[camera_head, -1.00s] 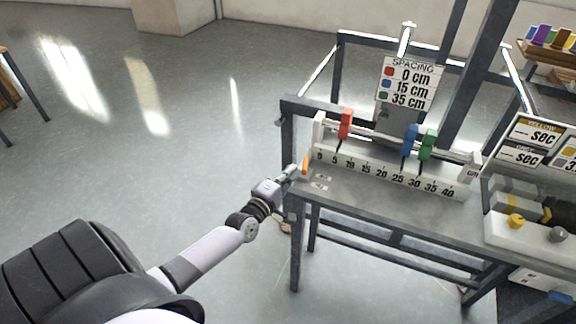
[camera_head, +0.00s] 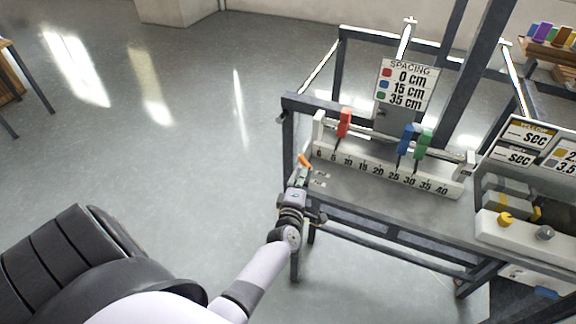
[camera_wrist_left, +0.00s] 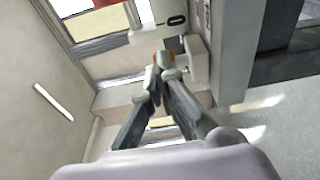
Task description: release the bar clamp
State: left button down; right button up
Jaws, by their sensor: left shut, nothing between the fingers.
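A small orange lever (camera_head: 305,160), which looks like the clamp's handle, stands tilted at the left end of the numbered ruler fixture on the bench. My left gripper (camera_head: 302,178) is just below and in front of it, shut and empty. In the left wrist view the closed fingertips (camera_wrist_left: 160,66) meet, with bits of orange (camera_wrist_left: 155,58) right at their tips. Whether they touch the lever I cannot tell. The rest of the clamp is hidden or too small to make out. My right gripper is not in view.
The ruler (camera_head: 385,172) carries red (camera_head: 344,123), blue (camera_head: 405,139) and green (camera_head: 423,143) blocks on a rail above it. A spacing sign (camera_head: 405,84) stands behind. A white box with a yellow knob (camera_head: 505,219) is at the right. The floor left of the bench is open.

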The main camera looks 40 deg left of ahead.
pick_arm(q)
jog(key=shift+w+d, duration=0.25)
jog(key=shift+d, duration=0.1)
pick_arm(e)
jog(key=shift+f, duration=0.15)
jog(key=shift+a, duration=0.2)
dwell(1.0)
